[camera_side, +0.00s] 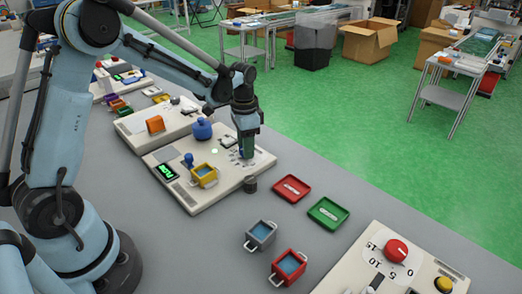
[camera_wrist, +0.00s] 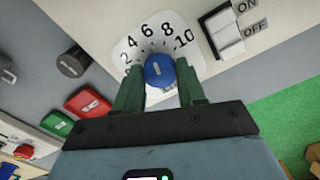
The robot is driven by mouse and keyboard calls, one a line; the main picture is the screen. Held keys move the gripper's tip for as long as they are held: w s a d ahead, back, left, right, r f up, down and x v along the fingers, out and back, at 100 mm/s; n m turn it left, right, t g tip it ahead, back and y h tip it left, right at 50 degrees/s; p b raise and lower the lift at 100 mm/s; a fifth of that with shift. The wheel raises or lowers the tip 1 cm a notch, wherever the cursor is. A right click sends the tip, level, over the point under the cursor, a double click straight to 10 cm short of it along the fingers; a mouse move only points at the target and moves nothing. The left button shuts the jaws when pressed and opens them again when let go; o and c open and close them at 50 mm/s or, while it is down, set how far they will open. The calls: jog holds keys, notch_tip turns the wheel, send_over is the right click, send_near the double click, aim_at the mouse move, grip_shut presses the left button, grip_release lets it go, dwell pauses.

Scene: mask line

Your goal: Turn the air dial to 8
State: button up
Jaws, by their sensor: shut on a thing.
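The air dial is a round blue knob (camera_wrist: 157,70) on a white scale plate (camera_wrist: 127,72) in the wrist view. The figures 2, 4, 6, 8 and 10 show in an arc around its far side. A short pale mark shows on the knob's top; I cannot tell which figure it points to. My gripper (camera_wrist: 157,88) has its green fingers on either side of the knob, shut on it. In the side view my gripper (camera_side: 246,151) points down at the right part of the beige panel (camera_side: 213,187) and hides the dial.
A white ON/OFF switch (camera_wrist: 228,35) sits right of the dial.

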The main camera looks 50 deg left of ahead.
jog(key=m, duration=0.5)
jog(key=shift+m, duration=0.4)
dwell(0.3)
jog(key=o, duration=1.1)
jog(key=shift+c, duration=0.2)
notch_tip(320, 180, up, 12)
jog(key=shift+r, duration=0.1)
